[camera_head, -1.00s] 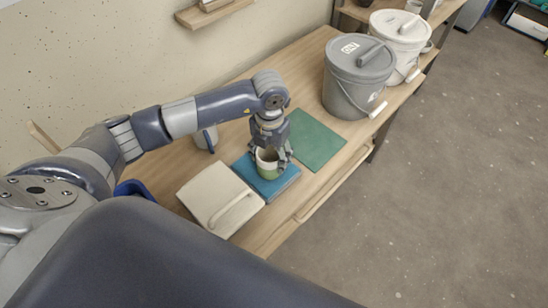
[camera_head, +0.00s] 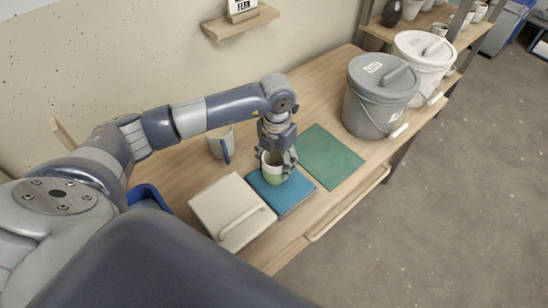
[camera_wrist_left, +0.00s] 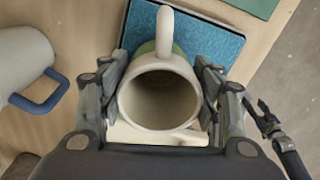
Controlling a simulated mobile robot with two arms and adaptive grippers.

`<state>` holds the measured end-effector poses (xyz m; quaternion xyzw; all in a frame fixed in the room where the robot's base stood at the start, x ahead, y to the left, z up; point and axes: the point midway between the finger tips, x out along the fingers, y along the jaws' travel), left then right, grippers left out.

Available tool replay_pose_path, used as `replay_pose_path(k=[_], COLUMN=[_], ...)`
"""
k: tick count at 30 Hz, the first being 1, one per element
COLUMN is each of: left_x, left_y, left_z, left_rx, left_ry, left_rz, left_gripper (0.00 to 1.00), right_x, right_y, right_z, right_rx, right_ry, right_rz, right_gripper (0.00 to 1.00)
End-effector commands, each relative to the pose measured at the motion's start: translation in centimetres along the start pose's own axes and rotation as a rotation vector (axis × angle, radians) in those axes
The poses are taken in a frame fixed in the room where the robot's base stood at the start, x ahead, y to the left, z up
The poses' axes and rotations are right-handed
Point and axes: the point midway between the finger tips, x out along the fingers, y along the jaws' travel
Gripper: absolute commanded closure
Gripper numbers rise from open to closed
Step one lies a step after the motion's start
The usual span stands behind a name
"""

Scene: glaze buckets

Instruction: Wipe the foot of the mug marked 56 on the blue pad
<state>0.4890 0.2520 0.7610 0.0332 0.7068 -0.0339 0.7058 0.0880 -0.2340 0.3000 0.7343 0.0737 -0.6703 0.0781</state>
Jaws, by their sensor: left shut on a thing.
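My left gripper (camera_head: 275,160) is shut on a mug with a cream upper part and a green lower part (camera_head: 272,175). The mug is upright on or just above the blue pad (camera_head: 290,196); I cannot tell whether its foot touches. In the left wrist view the mug (camera_wrist_left: 160,98) stands between the two fingers, its open mouth towards the camera and its handle pointing up the picture. The blue pad (camera_wrist_left: 215,42) shows behind it. No number is readable on the mug. My right gripper is not in view.
A grey mug with a blue handle (camera_head: 219,143) stands behind the pad. A cream lidded box (camera_head: 232,210) is left of the pad, a green mat (camera_head: 331,157) right of it. Grey (camera_head: 376,105) and white (camera_head: 424,55) lidded buckets stand further right.

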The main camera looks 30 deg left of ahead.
Motion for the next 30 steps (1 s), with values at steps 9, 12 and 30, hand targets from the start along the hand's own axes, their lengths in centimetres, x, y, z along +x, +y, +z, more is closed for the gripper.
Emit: replay_pose_path(k=[9,12,30], left_x=[-0.2,-0.3,-0.3], left_y=[-2.7,-3.4,-5.5], left_z=[-0.6,-0.8,-1.3], left_rx=[0.002,0.002,0.0], left_ry=[-0.003,-0.002,-0.003], left_rz=[-0.002,-0.002,0.0], left_gripper=[0.75,0.75,0.75], right_x=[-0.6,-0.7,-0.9], right_y=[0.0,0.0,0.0], right_z=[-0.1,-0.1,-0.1], right_rx=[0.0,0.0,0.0], right_ry=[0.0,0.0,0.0], right_rz=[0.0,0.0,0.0], right_gripper=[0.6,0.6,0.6])
